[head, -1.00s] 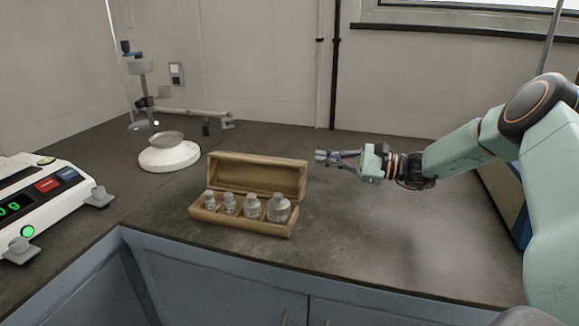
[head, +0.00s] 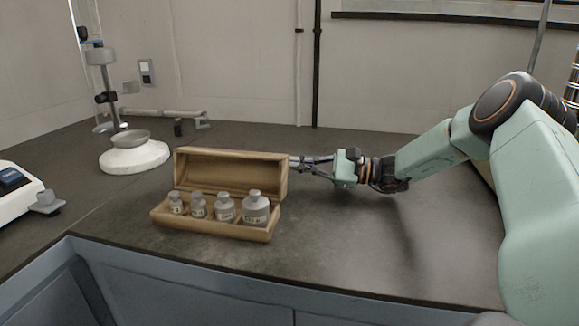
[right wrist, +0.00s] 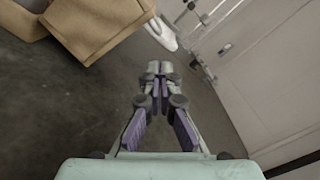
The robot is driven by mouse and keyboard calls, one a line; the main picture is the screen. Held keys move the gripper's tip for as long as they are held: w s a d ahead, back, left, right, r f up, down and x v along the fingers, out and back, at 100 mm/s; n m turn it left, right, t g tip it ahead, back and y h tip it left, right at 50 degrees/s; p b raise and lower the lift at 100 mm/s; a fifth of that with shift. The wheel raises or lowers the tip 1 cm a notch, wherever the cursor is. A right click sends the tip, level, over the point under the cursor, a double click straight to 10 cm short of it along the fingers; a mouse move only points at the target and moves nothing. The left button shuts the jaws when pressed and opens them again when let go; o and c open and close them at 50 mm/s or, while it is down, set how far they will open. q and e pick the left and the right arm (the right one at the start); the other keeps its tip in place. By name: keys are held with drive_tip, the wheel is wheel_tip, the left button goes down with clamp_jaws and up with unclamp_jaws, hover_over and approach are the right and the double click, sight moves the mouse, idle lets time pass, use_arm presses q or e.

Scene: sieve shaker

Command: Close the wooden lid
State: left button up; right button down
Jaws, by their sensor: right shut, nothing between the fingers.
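The wooden lid (head: 232,170) stands open, upright at the back of the wooden box (head: 225,232). The box holds grey weights (head: 256,208) of several sizes in a row of compartments. My right gripper (head: 296,160) is shut and empty. In the head view its fingertips are at the right end of the lid, near its upper edge, partly hidden behind it. In the right wrist view the closed fingertips (right wrist: 159,68) are in the middle, and the lid (right wrist: 95,25) is at the upper left, apart from them. My left gripper is not in view.
A balance (head: 18,205) stands at the left edge. A stand with a white round base (head: 134,158) is behind the box to the left. The counter right of the box is clear. A wall closes off the back.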

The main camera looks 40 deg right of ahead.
sight(273, 163)
drive_tip(key=b+x, duration=0.1)
drive_tip(key=x, duration=0.5)
drive_tip(key=shift+a+f+b, duration=0.15)
drive_tip(key=shift+a+b, duration=0.2)
drive_tip(key=shift+b, duration=0.05)
drive_tip(key=shift+x, duration=0.95)
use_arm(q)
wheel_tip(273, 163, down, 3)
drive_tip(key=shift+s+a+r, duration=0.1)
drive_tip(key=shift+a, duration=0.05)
use_arm(e)
drive_tip(key=shift+d, duration=0.2)
